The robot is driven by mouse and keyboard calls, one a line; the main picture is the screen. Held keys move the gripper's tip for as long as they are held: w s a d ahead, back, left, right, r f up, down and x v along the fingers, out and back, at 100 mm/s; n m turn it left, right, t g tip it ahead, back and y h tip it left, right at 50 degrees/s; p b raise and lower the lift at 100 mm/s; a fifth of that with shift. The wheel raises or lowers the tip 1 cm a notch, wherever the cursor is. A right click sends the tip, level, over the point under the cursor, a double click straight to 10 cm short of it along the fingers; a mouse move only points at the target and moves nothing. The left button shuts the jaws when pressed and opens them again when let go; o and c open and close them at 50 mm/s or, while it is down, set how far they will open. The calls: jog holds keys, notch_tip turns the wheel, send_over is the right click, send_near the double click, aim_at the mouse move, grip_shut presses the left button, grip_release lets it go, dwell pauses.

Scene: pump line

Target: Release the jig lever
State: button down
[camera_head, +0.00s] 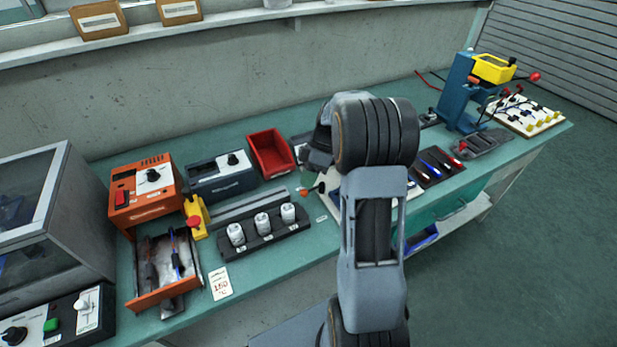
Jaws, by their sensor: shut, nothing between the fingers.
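A pale jig plate (327,206) lies on the bench near the middle, mostly hidden behind my arm. A short dark lever with an orange-red knob (304,192) sticks out to the left at its edge; it looks like the jig lever, but its pivot and anything it clamps are hidden. My arm rises in front of the jig and bends over at the top. My gripper and its fingertips are hidden behind my own arm links, so I cannot tell whether they touch the lever.
Left of the jig are a black rack (265,244) with white pots, a red bin (270,153), an orange unit (146,190) and an open drawer (168,292). Right are a dark tool tray (437,168) and a blue press (456,95) with a red-knobbed lever (534,77).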

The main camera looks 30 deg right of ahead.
jog(key=n, duration=0.1)
jog(key=s+n+g, duration=0.1)
jog(key=n, duration=0.1)
jog(key=shift+a+h, duration=0.1)
jog(key=shift+h, duration=0.3)
jog(key=n+g, duration=0.1)
jog(key=s+n+h+p, duration=0.1)
jog(key=n, duration=0.1)
jog(key=shift+s+g, duration=0.1)
jog(key=shift+g, duration=0.3)
jog(key=shift+d, duration=0.3)
jog(key=shift+w+d+p, duration=0.4)
jog(key=shift+w+d, duration=0.1)
jog(key=shift+w+r, duration=0.15)
jog(key=shift+w, duration=0.1)
jog(key=w+p, duration=0.1)
jog(key=w, duration=0.1)
jog(key=w+r+p, duration=0.1)
jog(key=w, duration=0.1)
jog(key=v, duration=0.9)
jog(key=shift+s+d+r, duration=0.2)
jog(key=shift+d+r, duration=0.05)
